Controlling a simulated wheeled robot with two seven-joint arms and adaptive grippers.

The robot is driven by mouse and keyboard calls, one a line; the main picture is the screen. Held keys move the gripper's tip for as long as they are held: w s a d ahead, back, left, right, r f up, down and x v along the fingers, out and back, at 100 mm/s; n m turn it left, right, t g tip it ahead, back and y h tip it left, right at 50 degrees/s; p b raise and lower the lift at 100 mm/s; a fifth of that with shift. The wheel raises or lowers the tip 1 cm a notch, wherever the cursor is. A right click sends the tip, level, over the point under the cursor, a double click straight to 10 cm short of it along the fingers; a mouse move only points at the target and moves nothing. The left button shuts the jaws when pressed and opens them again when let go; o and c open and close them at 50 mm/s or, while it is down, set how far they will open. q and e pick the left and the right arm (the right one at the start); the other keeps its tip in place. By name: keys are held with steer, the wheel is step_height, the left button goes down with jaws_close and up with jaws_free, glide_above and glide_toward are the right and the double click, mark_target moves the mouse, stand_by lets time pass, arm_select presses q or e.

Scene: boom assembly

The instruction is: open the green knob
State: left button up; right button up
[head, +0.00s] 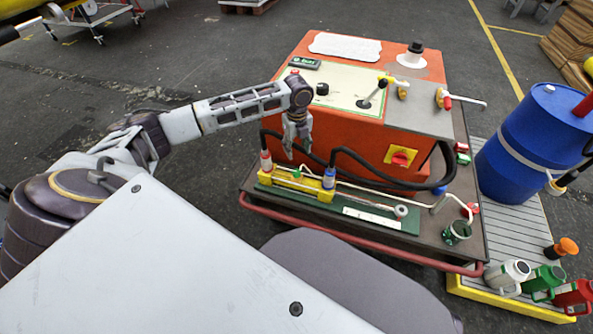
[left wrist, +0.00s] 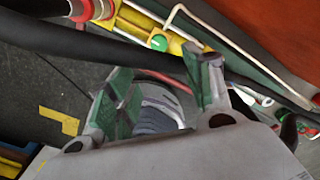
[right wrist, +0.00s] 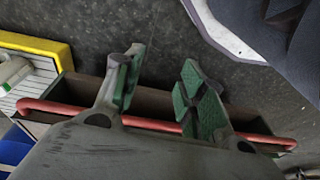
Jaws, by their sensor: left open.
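The green knob (head: 297,174) is a small round cap on the yellow block (head: 315,190) at the front of the orange machine, between a red-collared and a blue-collared hose fitting. In the left wrist view the green knob (left wrist: 158,42) shows just beyond the fingertips, past a black hose. My left gripper (head: 298,148) is open and empty, pointing down above and behind the yellow block, apart from the knob. Its fingers also show in the left wrist view (left wrist: 160,68). My right gripper (right wrist: 160,68) is open and empty over the floor and the cart's red rail.
Black hoses (head: 375,158) loop close around the left gripper and block. The orange machine (head: 340,145) rises behind, with a red rotary switch (head: 400,158). A red rail (head: 350,247) edges the cart. A blue barrel (head: 530,145) and several jugs stand at the right.

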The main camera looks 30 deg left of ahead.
mark_target(296, 171)
arm_select(q)
steer(key=shift+a+r, duration=0.1)
steer(key=shift+a, duration=0.1)
arm_select(e)
steer(key=shift+f, duration=0.1)
arm_select(q)
step_height(296, 171, down, 12)
steer(key=b, duration=0.3)
steer(key=shift+b, duration=0.35)
steer(key=shift+f, duration=0.9)
arm_select(e)
steer(key=shift+t+y, duration=0.3)
steer(key=shift+t, duration=0.2)
steer(key=r, duration=0.3)
steer(key=a+r, duration=0.1)
steer(key=r, duration=0.1)
steer(key=shift+w+a+r, duration=0.1)
steer(key=shift+w+r, duration=0.15)
steer(key=shift+r, duration=0.1)
steer(key=shift+w, duration=0.1)
arm_select(q)
steer(key=c, duration=1.1)
arm_select(e)
steer(key=shift+w+f, duration=0.1)
